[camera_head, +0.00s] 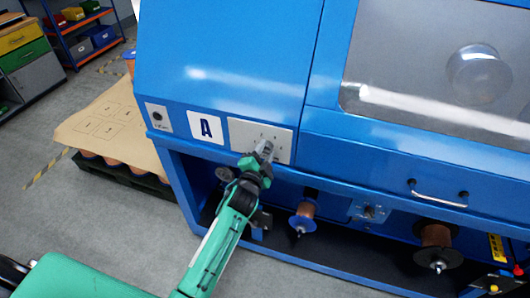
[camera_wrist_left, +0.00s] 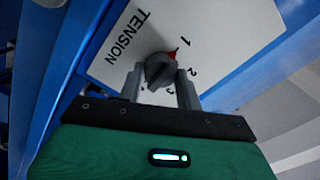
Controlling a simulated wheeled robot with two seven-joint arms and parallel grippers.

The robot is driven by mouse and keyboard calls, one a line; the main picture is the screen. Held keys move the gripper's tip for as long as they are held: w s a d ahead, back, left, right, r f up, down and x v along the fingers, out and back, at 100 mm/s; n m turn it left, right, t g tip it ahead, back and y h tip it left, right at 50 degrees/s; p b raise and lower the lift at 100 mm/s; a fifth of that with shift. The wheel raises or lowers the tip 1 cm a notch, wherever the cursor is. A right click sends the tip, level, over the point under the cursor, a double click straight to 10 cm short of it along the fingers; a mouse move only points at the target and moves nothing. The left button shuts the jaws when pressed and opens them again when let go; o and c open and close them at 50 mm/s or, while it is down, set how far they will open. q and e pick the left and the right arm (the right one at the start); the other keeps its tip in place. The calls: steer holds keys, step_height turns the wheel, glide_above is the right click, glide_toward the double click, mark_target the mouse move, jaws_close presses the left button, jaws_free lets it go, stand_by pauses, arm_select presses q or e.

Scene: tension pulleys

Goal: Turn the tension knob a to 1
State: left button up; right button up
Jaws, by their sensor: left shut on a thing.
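The tension knob a (camera_wrist_left: 160,68) is a dark grey knob with a red pointer on a light plate marked TENSION. In the left wrist view the red pointer aims toward the 1 mark. The 2 and 3 marks show beside the knob. My left gripper (camera_wrist_left: 160,86) has one finger on each side of the knob and is shut on it. In the head view my left gripper (camera_head: 264,150) is at the light plate (camera_head: 240,130), right of the white sign with A (camera_head: 207,129), and covers much of the knob. My right gripper is in neither view.
The blue machine (camera_head: 240,50) fills the middle and right. Copper spools (camera_head: 306,208) hang in its lower opening, and a handle (camera_head: 438,198) sticks out at right. A pallet with a cardboard sheet (camera_head: 110,125) stands at left. Grey floor (camera_head: 90,215) is open at lower left.

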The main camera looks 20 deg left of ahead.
arm_select(q)
steer(key=o, duration=1)
steer(key=s+b, duration=0.2)
steer(key=s, duration=1.1)
steer(key=shift+s+a+b, duration=0.3)
steer(key=shift+s+b, duration=0.05)
steer(key=shift+s, duration=0.05)
